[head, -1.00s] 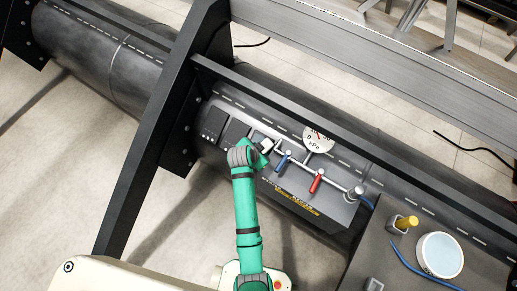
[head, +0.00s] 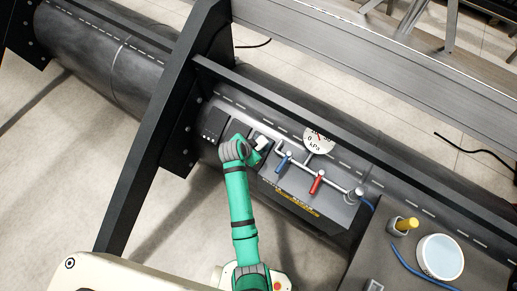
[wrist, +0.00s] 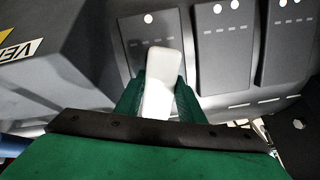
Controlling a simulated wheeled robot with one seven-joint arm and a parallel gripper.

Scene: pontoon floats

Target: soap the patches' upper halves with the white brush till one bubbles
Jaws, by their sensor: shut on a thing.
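My gripper (head: 256,147) is shut on the white brush (wrist: 160,75), which also shows as a small pale block in the head view (head: 261,142). In the wrist view the brush lies over the one-dot patch (wrist: 136,32), on the gripper's side of its dashed line; I cannot tell if it touches. The two-dot patch (wrist: 226,55) and three-dot patch (wrist: 285,45) lie to its right, dark and dry-looking. In the head view one patch (head: 213,123) is clear at the left, and my arm partly hides the others. No bubbles show.
Right of the patches stands a valve box with a blue lever (head: 283,161), a red lever (head: 317,183) and a kPa gauge (head: 319,140). A dark beam (head: 290,103) runs behind.

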